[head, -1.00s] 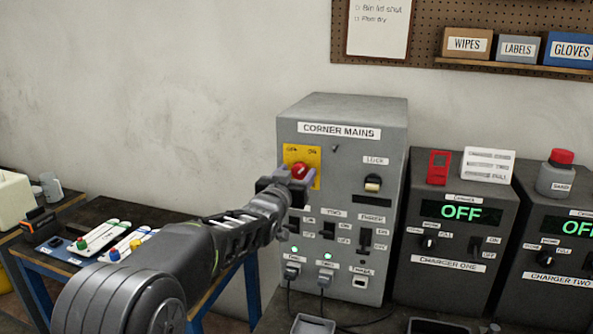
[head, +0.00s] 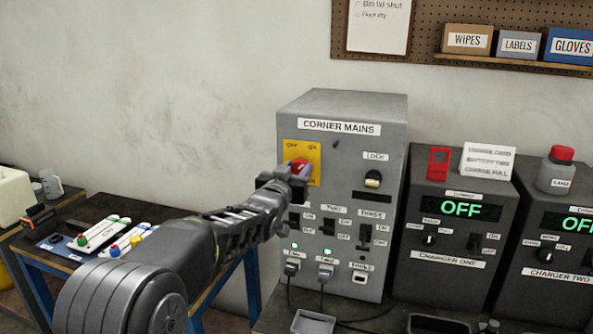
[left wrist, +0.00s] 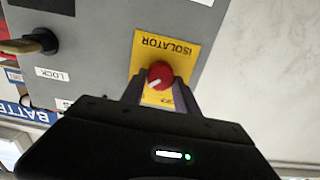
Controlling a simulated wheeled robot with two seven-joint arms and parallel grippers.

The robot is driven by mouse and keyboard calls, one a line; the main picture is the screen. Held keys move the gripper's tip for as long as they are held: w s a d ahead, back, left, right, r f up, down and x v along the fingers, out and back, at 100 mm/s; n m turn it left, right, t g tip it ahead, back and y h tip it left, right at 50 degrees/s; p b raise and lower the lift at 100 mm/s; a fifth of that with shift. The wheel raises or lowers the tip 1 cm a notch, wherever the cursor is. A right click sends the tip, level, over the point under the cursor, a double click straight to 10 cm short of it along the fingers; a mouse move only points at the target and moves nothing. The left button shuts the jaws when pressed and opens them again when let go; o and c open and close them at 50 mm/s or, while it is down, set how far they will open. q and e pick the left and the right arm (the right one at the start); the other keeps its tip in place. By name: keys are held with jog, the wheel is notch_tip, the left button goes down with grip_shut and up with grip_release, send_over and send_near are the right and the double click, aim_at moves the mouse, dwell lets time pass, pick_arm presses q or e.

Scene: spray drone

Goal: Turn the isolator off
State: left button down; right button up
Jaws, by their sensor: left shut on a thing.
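The isolator is a red rotary knob (head: 300,164) on a yellow plate (head: 314,165) at the upper left of the grey CORNER MAINS box (head: 343,110). The plate carries OFF at its left and ON at its right. In the left wrist view the red knob (left wrist: 160,75) has a white mark, and the plate reads ISOLATOR upside down. My left gripper (head: 296,175) is at the knob, its fingers on either side and shut on it. The gripper hides the lower part of the plate. My right gripper is not in view.
The box also has a lock switch (head: 372,180), several black switches and two plugged-in leads with green lights. Charger One (head: 450,259) stands close at the right, showing OFF. A low bench (head: 75,215) with small controls is at the left.

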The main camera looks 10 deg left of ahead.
pick_arm(q)
jog(key=n+b, duration=0.2)
jog(key=b, duration=0.1)
jog(key=shift+a+f, duration=0.1)
jog(key=shift+f, duration=0.15)
jog(key=n+b, duration=0.3)
jog(key=b, duration=0.1)
jog(key=shift+n+b, duration=0.55)
jog(key=shift+n, duration=0.55)
jog(key=n+b, duration=0.1)
jog(key=n, duration=0.3)
jog(key=shift+a+n+b, duration=0.1)
jog(key=shift+n+b, duration=0.2)
jog(key=shift+b, duration=0.1)
jog(key=n, duration=0.3)
jog(key=shift+b, duration=0.35)
jog(key=shift+n, duration=1.7)
